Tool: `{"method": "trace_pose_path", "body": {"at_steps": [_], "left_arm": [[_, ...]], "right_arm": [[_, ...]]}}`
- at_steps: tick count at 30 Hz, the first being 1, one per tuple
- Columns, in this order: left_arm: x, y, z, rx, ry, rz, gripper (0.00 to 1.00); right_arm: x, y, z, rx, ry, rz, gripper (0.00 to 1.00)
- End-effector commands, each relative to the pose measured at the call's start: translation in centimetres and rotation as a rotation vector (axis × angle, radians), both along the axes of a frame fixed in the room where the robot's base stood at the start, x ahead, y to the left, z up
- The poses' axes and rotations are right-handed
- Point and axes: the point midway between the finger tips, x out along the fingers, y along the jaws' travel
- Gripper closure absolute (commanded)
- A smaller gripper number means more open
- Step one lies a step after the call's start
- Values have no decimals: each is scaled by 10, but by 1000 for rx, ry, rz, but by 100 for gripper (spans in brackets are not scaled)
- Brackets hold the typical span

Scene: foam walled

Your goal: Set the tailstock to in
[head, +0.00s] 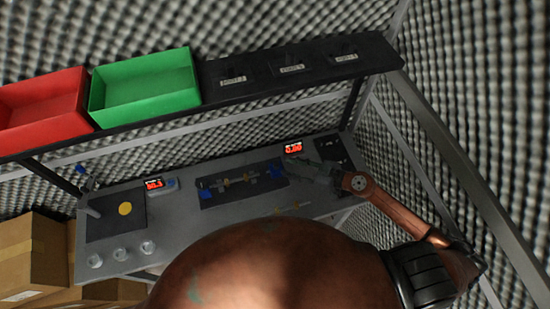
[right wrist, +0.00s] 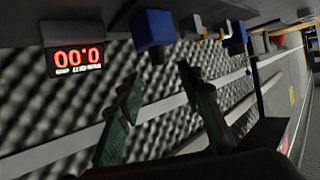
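A fixture with a dark base (head: 240,199) sits mid-bench. It has a blue block at its left end (head: 207,194) and another at its right end (head: 276,171), with a thin yellowish and metallic part between them. I cannot tell from markings which block is the tailstock. The right wrist view shows a larger, nearer blue block (right wrist: 154,30) and a farther one (right wrist: 235,36). My right gripper (head: 316,165) is just right of the fixture, apart from it. Its two fingers (right wrist: 160,78) stand apart with nothing between them. My left gripper is out of view.
A red 0.00 display (head: 292,148) stands behind the right gripper. Another red display (head: 154,184) stands left of the fixture. A dark panel with a yellow disc (head: 125,208) is at the bench's left. A shelf above holds a red bin (head: 42,100) and a green bin (head: 145,83).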

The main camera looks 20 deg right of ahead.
Motion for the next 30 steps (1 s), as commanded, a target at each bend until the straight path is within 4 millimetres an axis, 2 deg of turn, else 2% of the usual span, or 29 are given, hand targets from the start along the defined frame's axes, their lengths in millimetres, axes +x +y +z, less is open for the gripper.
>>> {"method": "trace_pose_path", "body": {"at_steps": [4,9,16,21,26,30], "left_arm": [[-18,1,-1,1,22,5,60],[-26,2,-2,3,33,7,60],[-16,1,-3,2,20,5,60],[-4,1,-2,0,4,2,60],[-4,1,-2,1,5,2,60],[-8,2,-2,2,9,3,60]], "right_arm": [[10,10,-7,2,3,-5,66],[27,27,-17,4,1,-10,66],[43,44,-27,3,1,-9,66],[45,47,-29,3,3,-8,66],[45,48,-29,2,3,-7,66],[45,48,-28,2,3,-7,75]]}}
